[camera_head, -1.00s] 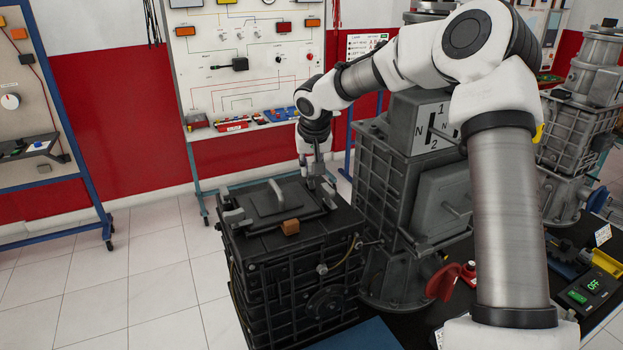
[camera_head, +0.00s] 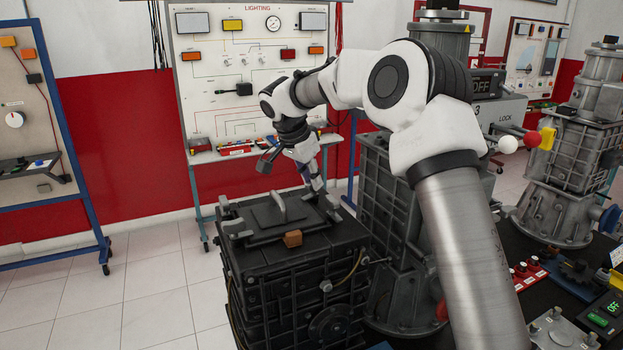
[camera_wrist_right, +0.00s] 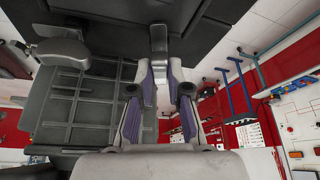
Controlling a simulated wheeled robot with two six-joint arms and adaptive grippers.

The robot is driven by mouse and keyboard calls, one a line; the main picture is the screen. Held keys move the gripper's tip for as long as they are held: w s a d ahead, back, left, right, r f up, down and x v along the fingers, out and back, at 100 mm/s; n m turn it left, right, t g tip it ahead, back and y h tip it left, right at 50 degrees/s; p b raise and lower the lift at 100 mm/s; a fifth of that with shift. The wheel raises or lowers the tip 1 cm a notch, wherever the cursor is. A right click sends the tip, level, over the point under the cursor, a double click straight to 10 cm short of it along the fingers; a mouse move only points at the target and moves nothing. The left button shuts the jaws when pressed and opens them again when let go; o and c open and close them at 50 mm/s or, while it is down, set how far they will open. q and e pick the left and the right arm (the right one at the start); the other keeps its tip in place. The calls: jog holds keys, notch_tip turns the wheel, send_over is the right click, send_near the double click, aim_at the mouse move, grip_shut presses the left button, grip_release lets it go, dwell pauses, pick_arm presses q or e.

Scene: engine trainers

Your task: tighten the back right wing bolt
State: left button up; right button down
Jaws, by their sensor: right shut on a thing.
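The black box (camera_head: 290,285) stands at the lower middle of the head view. Its dark cover (camera_head: 262,225) has an upright handle (camera_head: 279,206), with grey fittings around the edge. My right gripper (camera_head: 318,190) reaches down to the cover's back right corner, tilted. In the right wrist view, its purple-padded fingers (camera_wrist_right: 160,72) are shut on a grey metal piece (camera_wrist_right: 158,38), which looks like the back right wing bolt. The fingers hide part of it. Another grey fitting (camera_wrist_right: 62,50) shows at the upper left there. My left gripper is out of view.
A tall grey machine (camera_head: 385,225) stands close to the right of the box. A lighting board (camera_head: 255,90) stands behind. Open floor (camera_head: 150,290) lies to the left.

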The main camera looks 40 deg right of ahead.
jog(key=shift+f+m+g+p, duration=0.1)
jog(key=shift+m+g+p, duration=0.75)
jog(key=shift+m, duration=1.05)
jog(key=shift+f, duration=0.1)
jog(key=c, duration=1.1)
grip_release()
jog(key=shift+c, duration=0.2)
jog(key=shift+d, duration=0.3)
jog(key=v, duration=1.2)
jog(key=shift+d, duration=0.2)
